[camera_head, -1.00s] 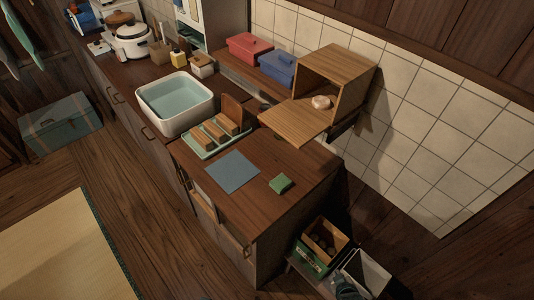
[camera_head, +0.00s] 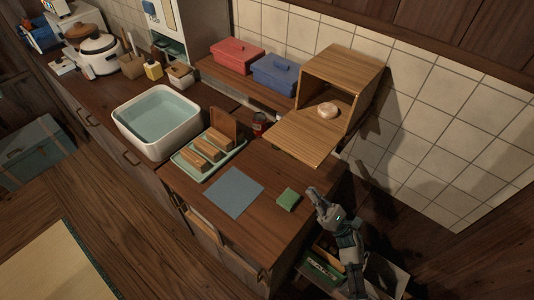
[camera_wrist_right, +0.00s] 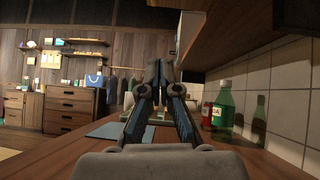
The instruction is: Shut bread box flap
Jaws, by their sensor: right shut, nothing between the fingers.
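The wooden bread box (camera_head: 345,75) is mounted against the tiled wall above the counter's right end. Its flap (camera_head: 305,136) is open, lying out flat toward the front. A round bun (camera_head: 328,110) sits inside near the opening. My right gripper (camera_head: 314,192) is at the right end of the counter, in front of the flap and apart from it. In the right wrist view its fingers (camera_wrist_right: 158,72) are together with nothing between them, and a wooden underside (camera_wrist_right: 230,30) hangs above to the right. My left gripper is not in view.
On the counter are a blue-grey mat (camera_head: 234,192), a green sponge (camera_head: 288,199), a tray with wooden blocks (camera_head: 183,164) and a white basin (camera_head: 195,140). Red (camera_head: 237,55) and blue (camera_head: 274,75) boxes sit on the shelf left of the bread box. Green bottle (camera_wrist_right: 222,108) stands beneath.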

